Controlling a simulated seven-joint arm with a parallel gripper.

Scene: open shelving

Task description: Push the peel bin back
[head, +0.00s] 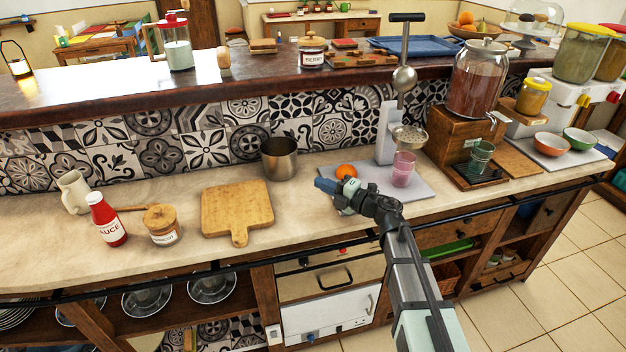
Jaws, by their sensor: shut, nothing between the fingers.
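An open steel cylinder (280,160), which appears to be the peel bin, stands upright on the pale counter close to the tiled back wall. My gripper (322,186) is shut and empty. In the picture it is to the right of the bin and lower, with its tip pointing left. A gap shows between the gripper and the bin. The gripper overlaps the left part of the grey juicer board, so that part is hidden. I cannot tell the gripper's exact height above the counter.
A wooden cutting board (237,208) lies left of the bin. An orange (346,171), a lever juicer (388,135) and a pink glass (403,169) are close to the gripper's right. A jar (160,224) and red sauce bottle (106,220) stand farther left. Bare counter lies before the bin.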

